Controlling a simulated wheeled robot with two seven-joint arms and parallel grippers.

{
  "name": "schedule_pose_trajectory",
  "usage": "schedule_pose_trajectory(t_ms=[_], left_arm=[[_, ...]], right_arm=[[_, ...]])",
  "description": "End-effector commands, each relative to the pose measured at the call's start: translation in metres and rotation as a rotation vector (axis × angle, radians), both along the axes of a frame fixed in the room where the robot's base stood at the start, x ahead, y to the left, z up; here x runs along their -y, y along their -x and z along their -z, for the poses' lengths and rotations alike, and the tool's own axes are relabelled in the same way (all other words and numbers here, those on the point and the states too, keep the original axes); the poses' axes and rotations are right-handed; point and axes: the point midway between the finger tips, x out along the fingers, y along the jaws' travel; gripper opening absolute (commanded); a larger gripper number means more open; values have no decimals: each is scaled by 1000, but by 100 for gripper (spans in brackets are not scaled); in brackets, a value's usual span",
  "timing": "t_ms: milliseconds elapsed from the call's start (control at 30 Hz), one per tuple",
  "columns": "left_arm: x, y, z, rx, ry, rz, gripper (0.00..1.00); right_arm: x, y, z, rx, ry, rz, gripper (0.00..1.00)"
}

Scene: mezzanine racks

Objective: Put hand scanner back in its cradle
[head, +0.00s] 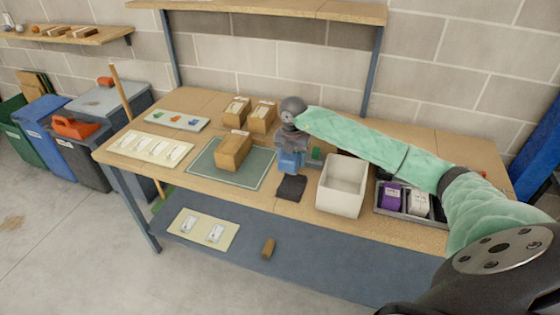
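My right arm, in a pale green sleeve, reaches in from the right over the workbench. Its gripper (291,153) points down at the bench's middle. A blue item (291,163) shows directly under the gripper. I cannot tell whether it is the hand scanner, part of the cradle or something else, nor whether the fingers are closed on it. A flat black item (291,188) lies just in front of it on the bench. A small green item (316,153) shows to its right, partly hidden by my arm. My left gripper is not in view.
An empty white bin (342,200) stands right of the gripper. A grey tray (420,216) holds purple and white packs. Left are a box (233,151) on a green mat (204,160), two more boxes (250,115) and a card tray (150,149). A shelf (270,9) runs above.

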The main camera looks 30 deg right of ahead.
Motion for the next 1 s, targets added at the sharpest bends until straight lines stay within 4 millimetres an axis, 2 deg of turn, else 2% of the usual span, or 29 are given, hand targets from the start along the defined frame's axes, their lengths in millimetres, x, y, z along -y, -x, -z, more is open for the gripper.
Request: schedule_pose_trajectory(t_ms=[100,167,400,600,767,900,1000], left_arm=[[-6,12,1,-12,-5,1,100],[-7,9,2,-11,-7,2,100],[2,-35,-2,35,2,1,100],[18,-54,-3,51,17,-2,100],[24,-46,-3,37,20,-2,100],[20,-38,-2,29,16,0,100],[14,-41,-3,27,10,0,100]], right_arm=[[7,0,0,1,1,7,31],[8,0,1,2,2,8,31],[8,0,12,1,3,8,31],[8,0,29,1,2,7,31],[8,0,44,1,2,7,31],[8,0,55,1,3,7,31],[8,0,59,1,3,8,31]])
